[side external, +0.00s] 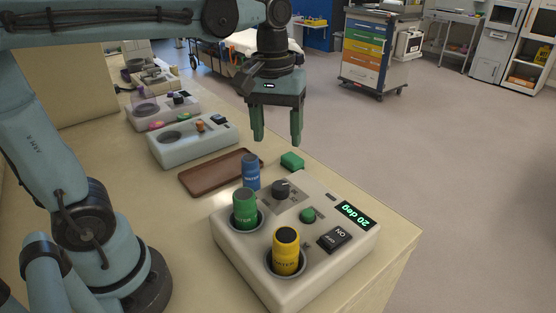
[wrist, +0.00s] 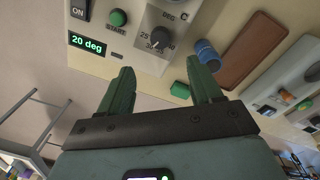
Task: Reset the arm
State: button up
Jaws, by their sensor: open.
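My gripper (side external: 275,138) hangs from my arm above the counter, with its fingers pointing down. It is open and empty, with a clear gap between the two green fingers (wrist: 162,85) in the wrist view. A white device (side external: 327,262) stands below it near the counter's front corner. Its display (side external: 356,215) reads "20 deg" and its switch (side external: 334,239) shows ON. A green bottle (side external: 245,208) and a yellow bottle (side external: 286,251) stand upright in its two wells. A blue bottle (side external: 251,172) stands behind the device, beside a brown tray (side external: 195,183).
A small green block (side external: 292,161) lies on the counter (side external: 190,240) behind the device, near the edge. More devices (side external: 192,145) line the counter farther back. A drawer cart (side external: 372,52) stands on the floor beyond. The space around my gripper is free.

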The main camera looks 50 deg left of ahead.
jog(key=shift+s+a+f+m+t, duration=0.25)
jog(key=shift+s+f+m+t, duration=0.4)
jog(key=shift+f+m+t, duration=0.5)
jog(key=shift+s+a+f+m+t, duration=0.3)
jog(key=shift+s+f+m+t, duration=0.4)
jog(key=shift+f+m+t, duration=0.35)
jog(key=shift+s+a+f+m+t, duration=0.25)
jog(key=shift+s+f+m+t, duration=0.4)
jog(key=shift+f+m+t, duration=0.5)
jog(key=shift+r, duration=0.15)
